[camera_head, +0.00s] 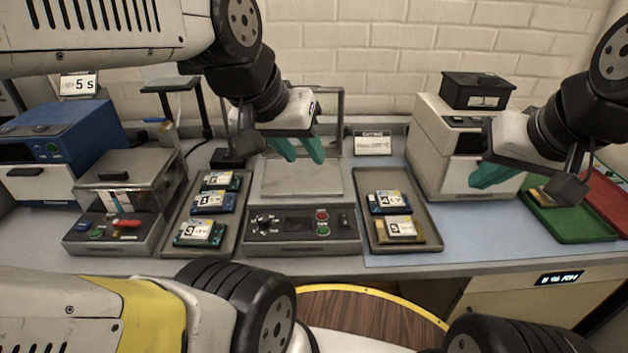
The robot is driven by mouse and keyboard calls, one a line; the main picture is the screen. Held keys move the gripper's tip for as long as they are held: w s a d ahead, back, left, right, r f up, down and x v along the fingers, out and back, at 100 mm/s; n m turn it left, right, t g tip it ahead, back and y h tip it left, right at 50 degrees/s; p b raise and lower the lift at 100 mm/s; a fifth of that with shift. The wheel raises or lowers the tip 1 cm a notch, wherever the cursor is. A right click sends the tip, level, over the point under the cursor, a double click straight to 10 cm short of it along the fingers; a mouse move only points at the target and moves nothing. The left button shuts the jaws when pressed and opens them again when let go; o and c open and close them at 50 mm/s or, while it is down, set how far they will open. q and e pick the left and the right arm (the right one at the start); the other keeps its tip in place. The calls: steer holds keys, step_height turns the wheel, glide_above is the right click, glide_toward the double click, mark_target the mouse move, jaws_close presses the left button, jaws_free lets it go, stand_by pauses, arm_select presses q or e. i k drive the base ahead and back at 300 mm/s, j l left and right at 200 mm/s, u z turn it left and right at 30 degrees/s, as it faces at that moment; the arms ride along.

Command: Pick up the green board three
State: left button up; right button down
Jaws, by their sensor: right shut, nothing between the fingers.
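The left tray (172,237) holds a column of three boards with white number labels. The front board (186,240) is green; its digit looks like a 3 or a 9, and I cannot tell which. A blue board (230,203) labelled 1 lies behind it. The rear board (236,185) looks green, with an unclear digit. My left gripper (298,150) has two teal fingers apart and empty, above the grey device, right of and behind these boards. My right gripper (492,178) is shut and empty, in front of the white machine at the right.
The grey device (305,178) with a button panel stands between the trays. The right tray (436,240) holds a blue and a yellow board. A white machine (432,150), a green bin (585,230) and a red bin (608,200) stand right; a lidded device (120,180) stands left.

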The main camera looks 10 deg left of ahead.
mark_target(200, 234)
steer(key=u, duration=1.7)
